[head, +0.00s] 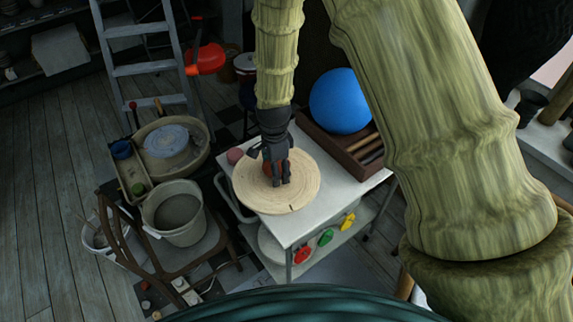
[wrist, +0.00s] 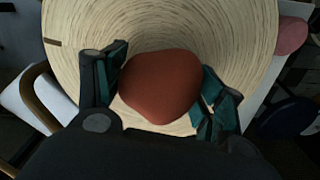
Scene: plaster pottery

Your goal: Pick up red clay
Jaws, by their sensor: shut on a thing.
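The red clay (wrist: 160,85) is a smooth, rounded reddish-brown lump, seen large in the wrist view. My gripper (wrist: 163,95) is shut on it, with one dark finger against each side. In the head view my gripper (head: 277,180) points down over the round wooden board, and only a little of the red clay (head: 267,170) shows beside the fingers. The round pale board (head: 300,196) with ring lines lies under the clay on the white table (head: 290,229). I cannot tell whether the clay touches the board.
A pink lump (head: 235,156) sits beside the board, at its left. A blue ball (head: 341,101) rests on a wooden box (head: 340,148) behind right. A grey bucket (head: 178,212) and a potter's wheel basin (head: 190,145) stand left of the table. A ladder (head: 144,69) stands behind.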

